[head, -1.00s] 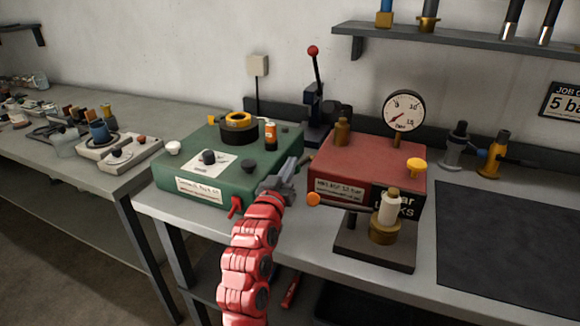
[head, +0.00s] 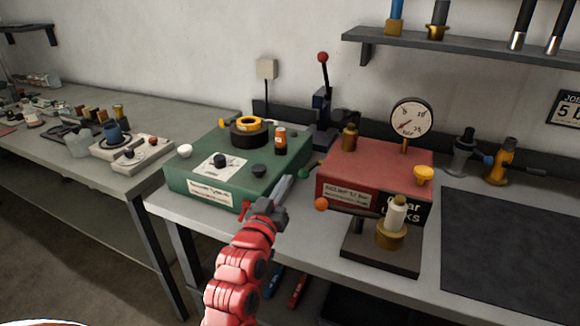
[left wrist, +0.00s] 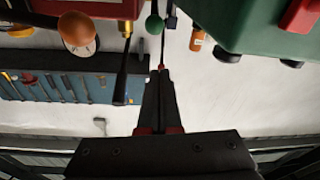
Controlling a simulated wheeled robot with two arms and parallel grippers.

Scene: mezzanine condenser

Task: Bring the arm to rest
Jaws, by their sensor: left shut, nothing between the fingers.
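My left arm, red and jointed, reaches up from the bottom of the head view. My left gripper (head: 286,188) is shut and empty. In the head view it appears in front of the gap between the green box (head: 205,185) and the red box (head: 385,165). In the left wrist view the closed fingers (left wrist: 160,80) point towards a green ball knob (left wrist: 154,24), with nothing between them. Whether the fingertips touch anything is hard to tell, but they look clear. My right gripper is not in view.
An orange ball knob (head: 321,204) sticks out at the red box's front left, close to my gripper. A red-knobbed lever press (head: 323,100) stands behind. A dark mat (head: 510,250) lies clear on the right. A second bench (head: 60,165) with small parts is left.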

